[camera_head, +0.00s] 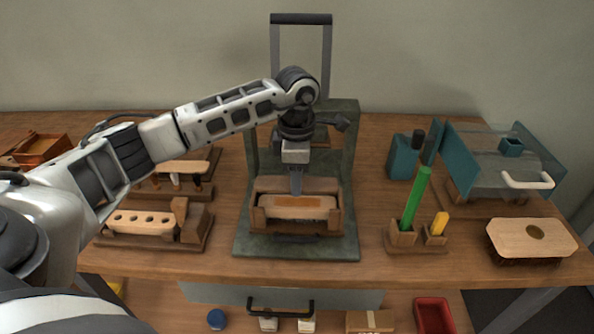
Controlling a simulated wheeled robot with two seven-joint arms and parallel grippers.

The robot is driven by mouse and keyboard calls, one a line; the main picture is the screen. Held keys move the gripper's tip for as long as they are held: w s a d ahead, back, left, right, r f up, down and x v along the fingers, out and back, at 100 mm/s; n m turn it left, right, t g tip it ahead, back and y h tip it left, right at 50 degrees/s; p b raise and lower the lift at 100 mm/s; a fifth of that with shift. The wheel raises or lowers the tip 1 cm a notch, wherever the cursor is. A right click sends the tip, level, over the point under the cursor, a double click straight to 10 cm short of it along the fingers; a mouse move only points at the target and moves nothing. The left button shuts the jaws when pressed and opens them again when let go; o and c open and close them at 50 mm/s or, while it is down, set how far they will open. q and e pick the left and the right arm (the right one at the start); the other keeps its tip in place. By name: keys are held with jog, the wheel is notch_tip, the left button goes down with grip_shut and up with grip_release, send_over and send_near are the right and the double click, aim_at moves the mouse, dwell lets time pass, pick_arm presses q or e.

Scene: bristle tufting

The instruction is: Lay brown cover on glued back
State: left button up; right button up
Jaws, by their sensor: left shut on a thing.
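My left gripper (297,190) comes down from above at the middle of the press stand, over the wooden holder (257,221). Its jaws are shut, but they are small here and what they grip is hard to make out. A pale wooden brush back (275,207) lies in the holder, bristle side down. A flat orange-brown patch (312,202) lies on its top, just below the fingertips. I cannot tell whether this patch is the brown cover or the glue. My right gripper is not in view.
The green press frame (347,215) surrounds the holder. A drilled block (142,221) stands left. Green and yellow sticks (416,200) stand right, near a finished-looking brush (530,239) and a clear-covered box (490,160). A red bin (435,316) is below.

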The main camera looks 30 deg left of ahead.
aim_at(298, 202)
pick_arm(q)
jog(key=shift+f+b, duration=0.35)
jog(key=shift+f, duration=0.6)
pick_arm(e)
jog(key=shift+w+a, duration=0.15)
pick_arm(q)
jog(key=shift+w, duration=0.1)
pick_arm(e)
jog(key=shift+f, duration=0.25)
pick_arm(q)
jog(key=shift+f, duration=0.1)
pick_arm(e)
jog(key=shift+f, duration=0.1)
pick_arm(q)
jog(key=shift+f+b, duration=0.45)
jog(key=shift+b, duration=0.2)
jog(key=shift+f+b, duration=0.4)
jog(key=shift+f, duration=0.15)
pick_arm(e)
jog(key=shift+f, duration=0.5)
pick_arm(q)
jog(key=shift+f+b, duration=0.35)
jog(key=shift+f, duration=0.1)
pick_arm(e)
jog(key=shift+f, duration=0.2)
pick_arm(q)
jog(key=o, duration=1.5)
jog(key=shift+c, duration=0.2)
